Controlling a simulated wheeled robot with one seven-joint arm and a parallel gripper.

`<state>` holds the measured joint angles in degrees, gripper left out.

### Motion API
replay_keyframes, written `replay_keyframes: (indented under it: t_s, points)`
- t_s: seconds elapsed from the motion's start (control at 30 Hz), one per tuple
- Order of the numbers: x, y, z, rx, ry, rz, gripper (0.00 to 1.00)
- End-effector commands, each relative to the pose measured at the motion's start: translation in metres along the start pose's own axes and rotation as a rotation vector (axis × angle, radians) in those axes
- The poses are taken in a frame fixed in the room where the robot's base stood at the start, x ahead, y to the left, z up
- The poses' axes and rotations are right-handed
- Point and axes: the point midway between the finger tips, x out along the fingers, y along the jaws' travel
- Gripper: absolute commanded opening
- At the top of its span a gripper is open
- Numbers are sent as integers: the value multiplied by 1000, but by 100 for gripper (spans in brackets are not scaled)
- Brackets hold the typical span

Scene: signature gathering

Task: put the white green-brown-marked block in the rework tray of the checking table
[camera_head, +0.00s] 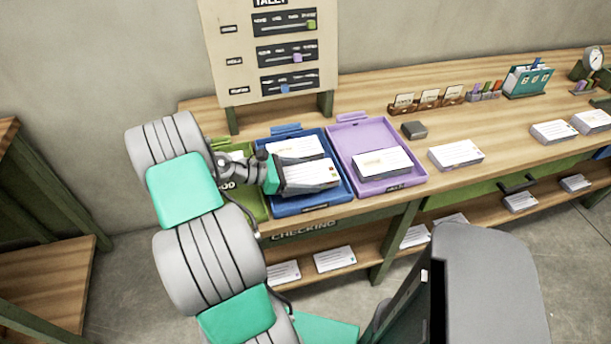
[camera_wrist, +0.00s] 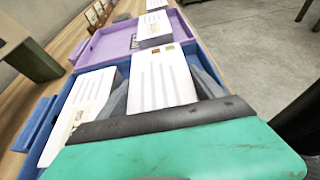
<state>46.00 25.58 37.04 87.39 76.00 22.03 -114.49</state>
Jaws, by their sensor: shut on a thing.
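My gripper (camera_head: 284,180) is shut on a white block (camera_head: 312,174) over the blue tray (camera_head: 301,208). The wrist view shows the block (camera_wrist: 160,82) between the two fingers, with text lines and two small coloured marks, one greenish, at its far end. I cannot tell whether it touches the tray floor. Another white block (camera_head: 294,147) lies in the blue tray beside it. The checking table (camera_head: 232,112) also bears a green tray (camera_head: 256,208) at left and a purple tray (camera_head: 335,140) at right. The blue and purple tray labels are too small to read.
The purple tray holds a white block (camera_head: 382,163). A tally board (camera_head: 270,45) stands behind the trays. A dark grey block (camera_head: 414,130) and a white block (camera_head: 456,154) lie to the right. More white blocks rest on the lower shelf (camera_head: 362,259).

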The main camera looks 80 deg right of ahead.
Motion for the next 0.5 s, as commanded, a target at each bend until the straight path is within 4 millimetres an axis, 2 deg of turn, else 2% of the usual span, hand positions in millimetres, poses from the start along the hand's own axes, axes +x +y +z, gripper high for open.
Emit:
replay_keyframes:
  t_s: [0.43,0.47,0.5]
  points:
    - [4,0,-10,1,0,1,24]
    - [4,0,-10,0,0,1,79]
    - [4,0,-10,0,0,1,82]
